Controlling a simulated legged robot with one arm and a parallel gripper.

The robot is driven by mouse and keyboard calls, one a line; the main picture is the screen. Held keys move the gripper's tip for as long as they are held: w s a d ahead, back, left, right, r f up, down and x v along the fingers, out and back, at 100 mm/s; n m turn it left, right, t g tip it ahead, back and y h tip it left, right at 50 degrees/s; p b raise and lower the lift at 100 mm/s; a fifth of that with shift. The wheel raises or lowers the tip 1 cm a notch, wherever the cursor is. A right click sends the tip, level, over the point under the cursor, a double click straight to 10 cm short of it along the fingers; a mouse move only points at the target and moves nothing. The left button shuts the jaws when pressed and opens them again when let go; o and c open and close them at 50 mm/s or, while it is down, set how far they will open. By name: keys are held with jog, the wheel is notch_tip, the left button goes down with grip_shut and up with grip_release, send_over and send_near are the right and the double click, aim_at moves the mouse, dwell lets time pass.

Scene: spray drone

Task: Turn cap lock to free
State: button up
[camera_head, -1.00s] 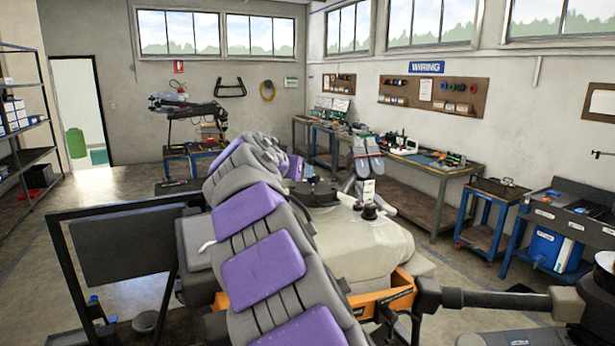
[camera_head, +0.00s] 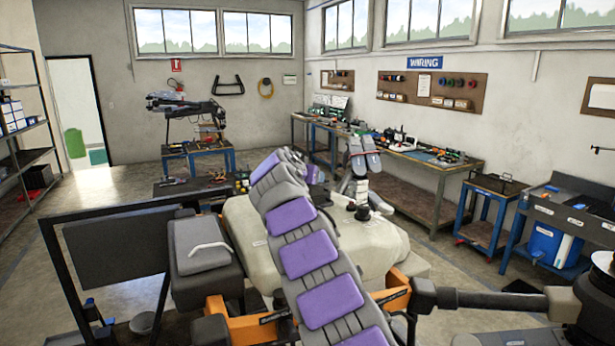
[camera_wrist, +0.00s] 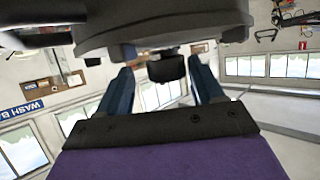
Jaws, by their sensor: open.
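In the wrist view my gripper (camera_wrist: 160,66) is open, with one dark blue finger on each side of a black knob (camera_wrist: 167,69). The knob stands out from a broad grey round lid (camera_wrist: 165,25). A gap shows on both sides of the knob; I cannot tell whether either finger touches it. The picture seems upside down, with windows low in it. In the head view the cream tank body (camera_head: 385,245) of the drone lies behind my grey and purple arm.
Two small black fittings sit on the tank's right side, one a round knob (camera_head: 362,212). A grey box with a white handle (camera_head: 205,250) stands left of my arm. An orange frame bar (camera_head: 245,328) runs below the tank. Workbenches (camera_head: 435,175) line the right wall.

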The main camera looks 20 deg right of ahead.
jog(key=shift+x, duration=0.75)
jog(key=shift+w+a, duration=0.2)
jog(key=shift+a, duration=0.7)
jog(key=shift+d, duration=0.85)
jog(key=c, duration=0.3)
jog(key=shift+f, duration=0.1)
jog(key=c, duration=0.3)
jog(key=shift+w+a, duration=0.1)
jog(key=shift+a, duration=0.15)
jog(key=shift+c, duration=1.9)
